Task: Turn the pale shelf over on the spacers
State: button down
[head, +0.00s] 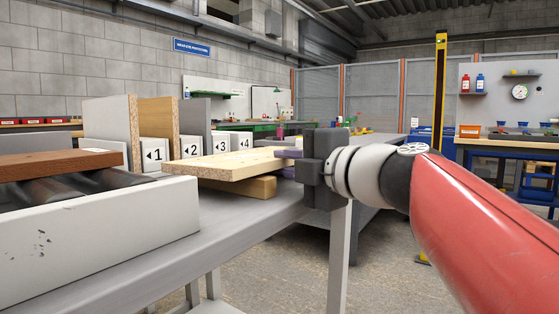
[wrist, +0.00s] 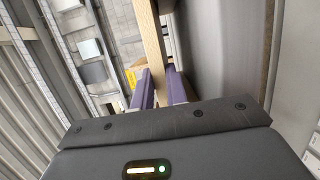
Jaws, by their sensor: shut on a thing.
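The pale shelf (head: 232,166), a light wooden board, lies roughly flat over the grey table in the head view. A yellowish wooden spacer (head: 252,188) shows under its near side; I cannot tell whether they touch. Any other spacer is hidden by the shelf. My gripper (head: 289,158) comes from the right and is shut on the shelf's right end, with purple fingers above and below it. In the wrist view, the shelf (wrist: 152,42) shows edge-on as a narrow strip between the purple fingers (wrist: 160,92). A yellow-orange thing (wrist: 134,74), perhaps a spacer, shows beside it.
A reddish-brown board (head: 60,164) lies on a roller conveyor with a white side wall (head: 100,240) at left. The grey table (head: 245,212) is clear in front of the shelf.

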jog(key=shift+f, duration=0.2)
dwell(0.4)
jog(key=c, duration=1.4)
grip_release()
jog(key=shift+c, duration=0.2)
jog(key=shift+o, duration=0.6)
jog(key=shift+o, duration=0.2)
jog(key=shift+f, duration=0.1)
jog(key=shift+v, duration=1.5)
jog(key=shift+s, duration=0.1)
